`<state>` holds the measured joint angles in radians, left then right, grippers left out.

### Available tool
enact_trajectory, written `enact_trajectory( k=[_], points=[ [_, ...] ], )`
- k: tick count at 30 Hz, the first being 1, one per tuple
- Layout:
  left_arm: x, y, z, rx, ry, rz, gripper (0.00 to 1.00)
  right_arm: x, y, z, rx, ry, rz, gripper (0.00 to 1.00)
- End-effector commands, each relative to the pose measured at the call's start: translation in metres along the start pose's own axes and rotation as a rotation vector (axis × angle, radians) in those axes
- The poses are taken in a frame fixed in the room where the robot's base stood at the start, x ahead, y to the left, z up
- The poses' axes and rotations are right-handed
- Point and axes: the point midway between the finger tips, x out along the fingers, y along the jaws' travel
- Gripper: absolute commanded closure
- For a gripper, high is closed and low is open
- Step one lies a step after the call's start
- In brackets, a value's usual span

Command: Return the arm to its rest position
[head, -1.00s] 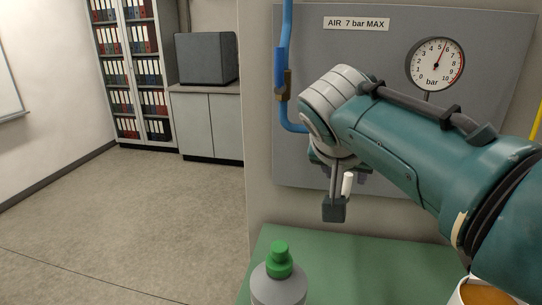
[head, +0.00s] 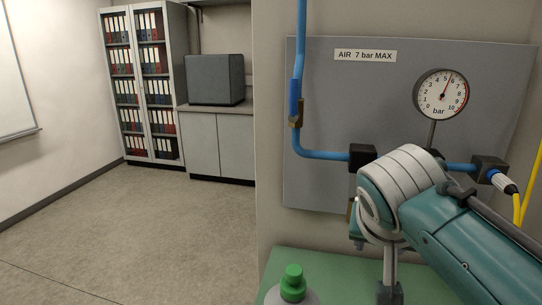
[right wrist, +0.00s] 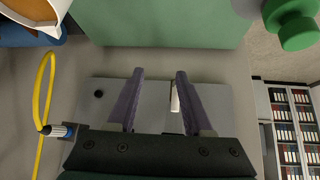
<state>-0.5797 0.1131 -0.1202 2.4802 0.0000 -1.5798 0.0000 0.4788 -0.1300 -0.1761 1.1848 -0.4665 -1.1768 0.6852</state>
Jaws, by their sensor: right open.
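My right arm comes in from the lower right of the head view, in front of the grey air panel (head: 330,110). In the head view the gripper is mostly hidden below the wrist; a dark block on a stem shows at the bottom edge. A small white handle (right wrist: 175,97) shows beside one finger in the wrist view; I cannot tell whether they touch. My left gripper is not in view.
Blue pipes (head: 322,154), a pressure gauge (head: 441,95) and a yellow hose (head: 530,190) are at the panel. A white cup (right wrist: 52,28) shows in the wrist view. Open floor lies left.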

Motion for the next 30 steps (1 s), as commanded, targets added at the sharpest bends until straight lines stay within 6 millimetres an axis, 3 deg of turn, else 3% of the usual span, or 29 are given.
enact_trajectory(
  k=[1,3,9,18,21,22,30],
  points=[
    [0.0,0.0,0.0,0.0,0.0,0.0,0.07,0.0,0.018,0.028,-0.022,-0.043,-0.002,0.49],
    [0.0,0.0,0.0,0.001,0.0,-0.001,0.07,-0.007,0.038,0.062,-0.065,-0.095,-0.019,0.49],
    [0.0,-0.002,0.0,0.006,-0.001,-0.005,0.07,-0.052,0.087,0.141,-0.226,-0.213,-0.099,0.49],
    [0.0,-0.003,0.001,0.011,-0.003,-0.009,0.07,-0.132,0.122,0.203,-0.456,-0.301,-0.237,0.49],
    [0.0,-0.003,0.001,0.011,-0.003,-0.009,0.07,-0.16,0.13,0.217,-0.531,-0.321,-0.287,0.49],
    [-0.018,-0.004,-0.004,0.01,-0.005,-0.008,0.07,-0.173,0.129,0.203,-0.528,-0.316,-0.286,0.49],
    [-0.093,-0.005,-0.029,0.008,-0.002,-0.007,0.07,-0.233,0.132,0.154,-0.521,-0.315,-0.282,0.49]
  ],
)
